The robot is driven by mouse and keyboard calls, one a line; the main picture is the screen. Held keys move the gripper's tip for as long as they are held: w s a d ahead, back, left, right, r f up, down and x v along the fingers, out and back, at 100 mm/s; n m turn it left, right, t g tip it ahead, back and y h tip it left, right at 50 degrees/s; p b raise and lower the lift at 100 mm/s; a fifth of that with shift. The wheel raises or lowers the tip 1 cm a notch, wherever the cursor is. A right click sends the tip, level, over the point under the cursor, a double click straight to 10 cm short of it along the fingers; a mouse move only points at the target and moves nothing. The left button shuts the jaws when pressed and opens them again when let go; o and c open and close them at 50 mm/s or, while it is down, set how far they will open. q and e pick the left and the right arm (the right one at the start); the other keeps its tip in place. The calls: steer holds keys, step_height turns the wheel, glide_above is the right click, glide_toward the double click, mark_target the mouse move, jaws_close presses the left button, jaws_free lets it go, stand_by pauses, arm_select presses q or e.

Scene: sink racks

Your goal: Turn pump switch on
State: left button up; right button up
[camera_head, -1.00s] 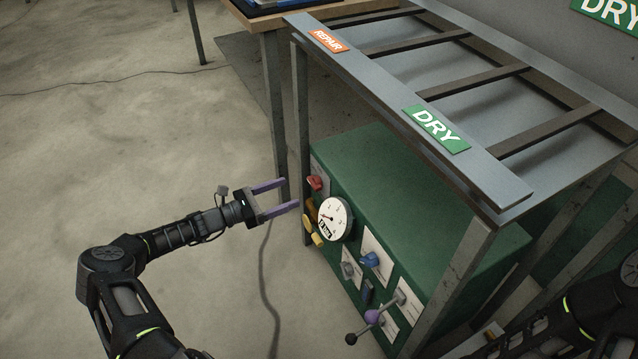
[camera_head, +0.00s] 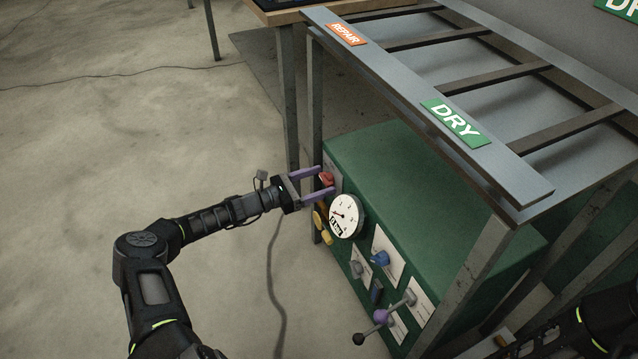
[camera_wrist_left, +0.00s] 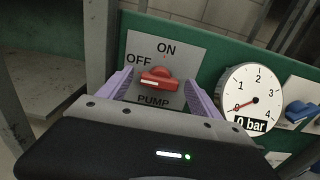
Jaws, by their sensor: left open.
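The pump switch (camera_wrist_left: 158,78) is a red rotary knob on a grey plate marked ON, OFF and PUMP, on the green cabinet's front. In the left wrist view its narrow end points left, toward the OFF label. It also shows in the head view (camera_head: 327,179). My left gripper (camera_head: 326,183) is open, with its purple fingers on either side of the red knob. In the left wrist view the gripper (camera_wrist_left: 158,90) shows a gap between each finger and the knob. Part of my right arm shows at the head view's lower right; its gripper is not visible.
A round gauge (camera_wrist_left: 254,92) reading 0 bar sits right of the switch. Yellow knobs (camera_head: 324,236), a blue knob (camera_head: 379,258) and a lever with a purple hub (camera_head: 381,317) are lower on the panel. A rack leg (camera_head: 317,130) stands close beside the switch, and the rack top (camera_head: 400,85) overhangs.

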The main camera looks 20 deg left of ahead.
arm_select(q)
steer(key=c, duration=1.4)
